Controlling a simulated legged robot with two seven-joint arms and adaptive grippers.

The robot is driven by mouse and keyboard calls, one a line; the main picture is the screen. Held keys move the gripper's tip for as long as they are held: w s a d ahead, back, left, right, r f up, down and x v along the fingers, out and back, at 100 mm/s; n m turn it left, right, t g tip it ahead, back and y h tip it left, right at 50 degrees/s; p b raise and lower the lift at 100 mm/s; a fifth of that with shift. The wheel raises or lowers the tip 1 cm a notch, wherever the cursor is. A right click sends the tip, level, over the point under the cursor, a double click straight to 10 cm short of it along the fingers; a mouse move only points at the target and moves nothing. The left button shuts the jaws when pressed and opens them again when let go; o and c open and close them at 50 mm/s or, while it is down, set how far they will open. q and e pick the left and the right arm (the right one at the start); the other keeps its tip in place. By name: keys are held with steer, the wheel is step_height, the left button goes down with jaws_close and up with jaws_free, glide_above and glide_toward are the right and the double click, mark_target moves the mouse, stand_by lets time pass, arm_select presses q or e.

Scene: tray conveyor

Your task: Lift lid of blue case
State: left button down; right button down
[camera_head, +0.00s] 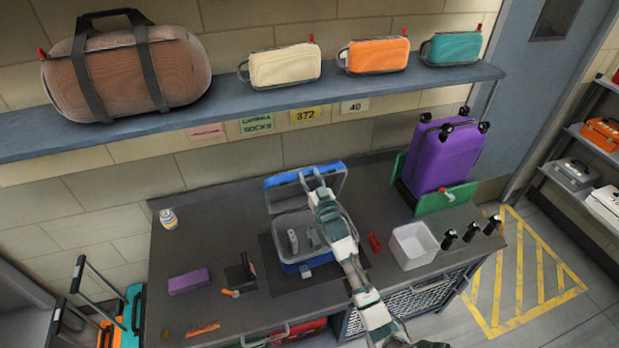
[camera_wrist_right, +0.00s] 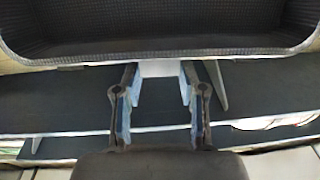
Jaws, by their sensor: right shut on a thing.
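The blue case (camera_head: 289,268) lies on the dark table, with a light grey inside that holds grey pieces. Its lid (camera_head: 282,179) is raised at the back, with a blue rim and grey inside. My right gripper (camera_head: 313,177) is at the lid's rim, shut on the lid. In the right wrist view, the fingers of the gripper (camera_wrist_right: 160,82) are on either side of a pale tab on the lid (camera_wrist_right: 240,57). The right arm covers part of the case. My left gripper is not in view.
A white bin (camera_head: 413,246) and a small red object (camera_head: 374,242) are right of the case. A black holder (camera_head: 240,276) and a purple block (camera_head: 188,281) are left of it. A shelf (camera_head: 240,102) with bags runs above. A purple suitcase (camera_head: 445,153) stands back right.

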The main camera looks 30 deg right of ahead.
steer(key=c, duration=0.6)
jaws_free()
steer(key=shift+d, duration=0.1)
steer(key=shift+c, duration=0.2)
steer(key=v, duration=1.2)
steer(key=shift+f, duration=0.2)
